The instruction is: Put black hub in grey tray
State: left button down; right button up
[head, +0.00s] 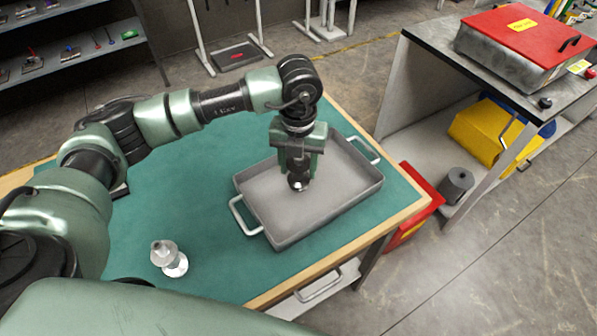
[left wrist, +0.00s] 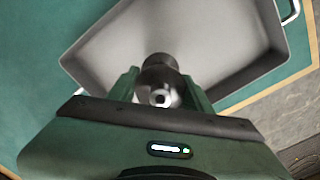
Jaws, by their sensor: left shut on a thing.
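The grey tray (head: 330,207) has two side handles and lies on the green-topped table; it also shows in the left wrist view (left wrist: 215,50). My left gripper (head: 299,178) points down over the inside of the tray and is shut on the black hub (head: 298,184). In the left wrist view the hub (left wrist: 160,72) sits between the fingers, dark and round with a bright metal centre. I cannot tell whether the hub touches the tray floor. The tray holds nothing else that I can see. My right gripper is not in view.
A silver hub-like part (head: 168,258) stands on the green table (head: 200,200) at the front left. A bench with a red-lidded box (head: 525,40) is at the right, with a yellow bin (head: 490,135) below. A red box (head: 412,205) is beside the table.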

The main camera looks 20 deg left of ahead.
aim_at(299, 176)
pick_arm(q)
notch_tip(299, 176, down, 3)
jog(key=shift+f+p, duration=0.2)
jog(key=shift+p, duration=0.15)
jog(key=shift+f, duration=0.1)
jog(key=shift+f, duration=0.1)
jog(key=c, duration=0.6)
grip_release()
jog(key=shift+c, duration=0.2)
